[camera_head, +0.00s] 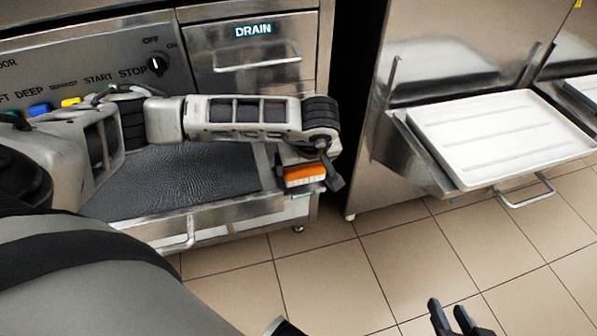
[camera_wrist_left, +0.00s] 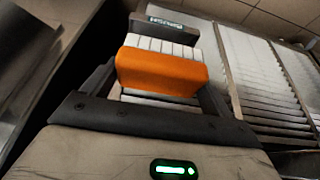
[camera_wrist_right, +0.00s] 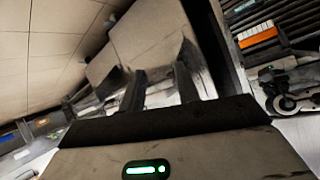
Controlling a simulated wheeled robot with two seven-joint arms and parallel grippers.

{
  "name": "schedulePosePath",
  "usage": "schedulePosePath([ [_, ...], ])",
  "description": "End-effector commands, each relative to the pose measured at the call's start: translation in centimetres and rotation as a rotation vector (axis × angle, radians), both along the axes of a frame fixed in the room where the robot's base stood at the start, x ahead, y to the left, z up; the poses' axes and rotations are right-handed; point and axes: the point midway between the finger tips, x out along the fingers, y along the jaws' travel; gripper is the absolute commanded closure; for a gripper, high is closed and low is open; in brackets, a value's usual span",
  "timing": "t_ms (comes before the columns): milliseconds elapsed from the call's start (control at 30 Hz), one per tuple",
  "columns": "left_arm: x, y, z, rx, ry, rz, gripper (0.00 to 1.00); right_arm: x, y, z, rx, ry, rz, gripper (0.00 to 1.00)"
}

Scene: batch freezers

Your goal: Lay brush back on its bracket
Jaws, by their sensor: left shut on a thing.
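The brush has an orange body (camera_head: 304,172) and pale bristles. It is at the right end of the freezer's front shelf in the head view. My left gripper (camera_head: 312,168) reaches down over the brush and is shut on it. In the left wrist view the orange body (camera_wrist_left: 162,72) lies between the fingers, with white bristles beyond it. A labelled grey piece (camera_wrist_left: 165,27) lies just past the bristles, possibly part of the bracket; I cannot tell whether the brush touches it. The brush also shows in the right wrist view (camera_wrist_right: 258,39). My right gripper (camera_head: 455,318) is open and empty, over the floor.
A black textured mat (camera_head: 175,180) lies on the front shelf, under my left arm. The DRAIN drawer (camera_head: 255,58) is behind. A second steel machine with a white tray (camera_head: 500,135) stands to the right. Tiled floor (camera_head: 330,275) is clear between and in front.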

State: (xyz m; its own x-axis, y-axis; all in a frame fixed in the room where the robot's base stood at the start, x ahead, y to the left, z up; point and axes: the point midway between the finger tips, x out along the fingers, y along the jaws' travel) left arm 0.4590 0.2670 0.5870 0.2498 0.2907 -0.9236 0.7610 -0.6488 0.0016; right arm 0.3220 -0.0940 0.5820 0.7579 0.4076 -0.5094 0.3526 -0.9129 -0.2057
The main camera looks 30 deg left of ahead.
Motion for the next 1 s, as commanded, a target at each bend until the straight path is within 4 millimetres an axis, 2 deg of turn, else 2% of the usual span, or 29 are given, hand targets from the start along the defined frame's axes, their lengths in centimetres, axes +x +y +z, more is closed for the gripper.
schedulePosePath([
  [33, 0.8, 1.1, -0.1, 0.003, -0.002, 0.007, 0.35, -0.1, 0.0, -0.1, 0.002, -0.007, 0.001, 0.67],
  [167, 2.5, 3.0, -0.1, 0.001, -0.001, 0.003, 0.35, -0.1, 0.1, 0.2, 0.01, -0.024, 0.001, 0.67],
  [267, 2.4, 2.8, -1.6, 0.0, 0.003, -0.001, 0.35, 0.0, 0.1, 0.2, 0.017, -0.038, -0.001, 0.67],
  [467, 2.4, 2.8, -2.7, -0.001, 0.001, -0.001, 0.35, 0.2, 0.3, 1.1, 0.03, -0.068, -0.001, 0.67],
  [633, 2.3, 2.8, -5.4, 0.0, 0.003, 0.0, 0.35, 0.3, 0.4, 0.8, 0.04, -0.088, -0.001, 0.67],
  [733, 2.4, 2.8, -6.9, 0.0, 0.003, 0.0, 0.35, 0.4, 0.5, 1.3, 0.053, -0.12, 0.001, 0.67],
  [900, 2.7, 3.1, -7.0, 0.0, -0.002, -0.002, 0.35, 0.3, 0.9, 2.6, 0.068, -0.154, 0.012, 0.67],
  [1000, 2.7, 3.1, -7.0, 0.0, 0.0, -0.001, 0.35, 0.2, 0.9, 2.6, 0.068, -0.152, 0.015, 0.67],
])
